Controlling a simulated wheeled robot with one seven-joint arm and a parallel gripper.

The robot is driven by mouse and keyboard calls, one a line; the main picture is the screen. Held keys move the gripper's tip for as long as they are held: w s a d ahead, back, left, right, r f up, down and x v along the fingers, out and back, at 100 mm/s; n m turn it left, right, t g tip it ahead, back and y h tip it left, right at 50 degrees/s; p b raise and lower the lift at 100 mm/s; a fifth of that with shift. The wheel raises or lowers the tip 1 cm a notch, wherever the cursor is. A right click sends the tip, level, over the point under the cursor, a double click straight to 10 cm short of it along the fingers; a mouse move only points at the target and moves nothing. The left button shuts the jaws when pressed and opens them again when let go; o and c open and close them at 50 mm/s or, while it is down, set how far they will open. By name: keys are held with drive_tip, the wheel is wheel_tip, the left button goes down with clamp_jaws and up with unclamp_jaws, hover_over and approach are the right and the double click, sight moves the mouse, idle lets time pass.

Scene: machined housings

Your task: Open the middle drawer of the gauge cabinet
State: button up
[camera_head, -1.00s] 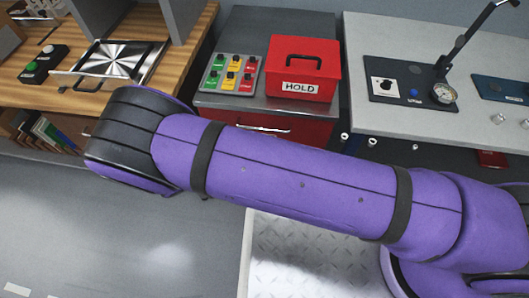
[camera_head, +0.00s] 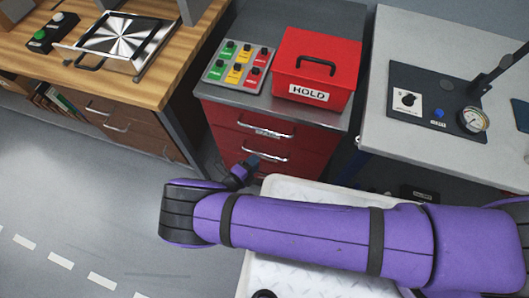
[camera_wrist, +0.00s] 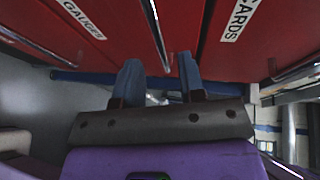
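The red gauge cabinet (camera_head: 295,170) stands under a grey top in the head view, with two drawer handles showing. The upper handle (camera_head: 265,130) has a label by it; the lower handle (camera_head: 264,155) is close to my gripper (camera_head: 252,161). The drawers look closed. In the wrist view, my gripper (camera_wrist: 158,72) has its two blue fingers apart. A silver bar handle (camera_wrist: 157,35) on the red front runs down between the fingertips; I cannot tell if they touch it. A GAUGES label (camera_wrist: 84,18) and a CARDS label (camera_wrist: 240,18) flank this handle.
A red HOLD box (camera_head: 316,68) and a button panel (camera_head: 238,66) sit on the cabinet. A wooden bench (camera_head: 165,80) with drawers stands left, a grey table (camera_head: 385,130) right. My arm crosses the front. Open floor (camera_head: 80,200) lies at left.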

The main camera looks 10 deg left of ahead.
sight(264, 154)
drive_tip(key=shift+x, duration=2.95)
clamp_jaws()
